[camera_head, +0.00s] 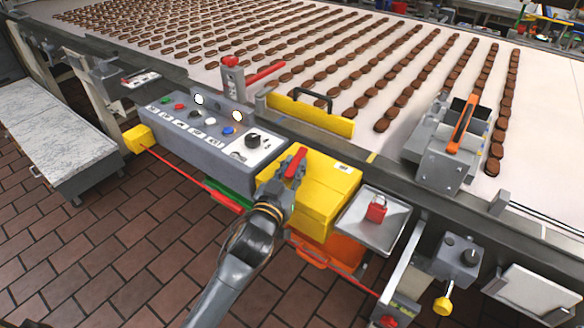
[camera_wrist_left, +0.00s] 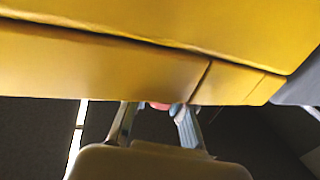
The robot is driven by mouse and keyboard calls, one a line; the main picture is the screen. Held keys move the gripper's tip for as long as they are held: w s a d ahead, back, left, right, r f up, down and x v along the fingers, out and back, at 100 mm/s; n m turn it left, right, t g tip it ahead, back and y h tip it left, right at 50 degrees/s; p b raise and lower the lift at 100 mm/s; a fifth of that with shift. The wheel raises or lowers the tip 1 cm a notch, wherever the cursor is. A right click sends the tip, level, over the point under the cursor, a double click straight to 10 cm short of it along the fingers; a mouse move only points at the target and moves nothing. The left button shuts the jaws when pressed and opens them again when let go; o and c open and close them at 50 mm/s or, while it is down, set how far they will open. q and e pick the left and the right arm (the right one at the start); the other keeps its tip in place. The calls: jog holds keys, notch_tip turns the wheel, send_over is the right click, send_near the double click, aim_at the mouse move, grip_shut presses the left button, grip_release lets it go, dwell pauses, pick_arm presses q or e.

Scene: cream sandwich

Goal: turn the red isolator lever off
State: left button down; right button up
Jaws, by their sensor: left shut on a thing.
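The red isolator lever (camera_head: 296,164) sits on the left part of the yellow isolator box (camera_head: 325,190), at the front of the conveyor. My left gripper (camera_head: 290,172) reaches up from below and is shut on the red lever. In the left wrist view the fingers (camera_wrist_left: 160,112) close on a small reddish bit of the lever (camera_wrist_left: 160,105), mostly hidden under the yellow box (camera_wrist_left: 120,65). My right gripper is not in view.
A grey control panel (camera_head: 190,128) with buttons and a black knob lies left of the box. A metal tray (camera_head: 352,228) holding a red padlock (camera_head: 376,209) is to the right. Biscuit rows cover the conveyor (camera_head: 345,60) behind. The brick floor (camera_head: 100,250) is open at front left.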

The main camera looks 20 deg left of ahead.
pick_arm(q)
jog(key=c, duration=1.3)
grip_release()
jog(key=shift+o, duration=0.5)
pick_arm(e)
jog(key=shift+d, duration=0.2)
pick_arm(q)
jog(key=s, duration=1.2)
jog(key=shift+a, duration=0.45)
